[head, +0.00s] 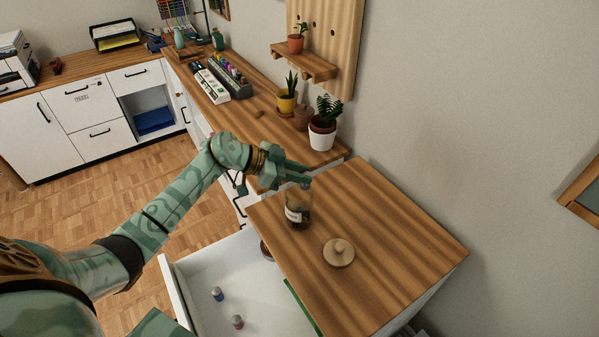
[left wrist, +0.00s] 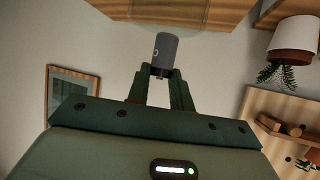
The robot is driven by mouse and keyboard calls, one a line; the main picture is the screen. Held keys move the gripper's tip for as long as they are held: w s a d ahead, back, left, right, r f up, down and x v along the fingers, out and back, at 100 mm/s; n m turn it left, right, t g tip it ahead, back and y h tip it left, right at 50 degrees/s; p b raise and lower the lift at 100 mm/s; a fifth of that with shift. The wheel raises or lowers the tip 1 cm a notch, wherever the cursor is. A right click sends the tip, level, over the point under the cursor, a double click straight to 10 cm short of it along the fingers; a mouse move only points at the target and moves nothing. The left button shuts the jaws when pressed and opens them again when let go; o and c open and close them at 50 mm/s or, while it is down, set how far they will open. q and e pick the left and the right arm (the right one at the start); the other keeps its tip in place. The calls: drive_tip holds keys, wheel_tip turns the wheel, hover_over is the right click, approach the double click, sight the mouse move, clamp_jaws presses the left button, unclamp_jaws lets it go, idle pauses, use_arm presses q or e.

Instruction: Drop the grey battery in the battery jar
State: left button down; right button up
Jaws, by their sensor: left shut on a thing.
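My left gripper (head: 306,176) is over the mouth of the glass battery jar (head: 297,212) in the head view. The jar stands upright on the wooden desk top, has a pale label and holds something dark at its bottom. In the left wrist view my gripper (left wrist: 160,76) is shut on the grey battery (left wrist: 165,52), held by one end. Beyond the battery a faint round glass outline (left wrist: 172,12) shows against the wood. In the head view I cannot clearly make out the battery at the fingertips. My right gripper is not in view.
A round wooden lid (head: 339,253) with a knob lies on the desk (head: 400,230) beside the jar. A potted plant (head: 322,135) stands behind, on the neighbouring counter.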

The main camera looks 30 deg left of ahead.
use_arm(q)
drive_tip(key=c, duration=1.1)
unclamp_jaws()
drive_tip(key=shift+c, duration=0.2)
drive_tip(key=p+v, duration=0.1)
drive_tip(key=v, duration=1.5)
drive_tip(key=shift+p, duration=0.4)
drive_tip(key=shift+a, duration=0.1)
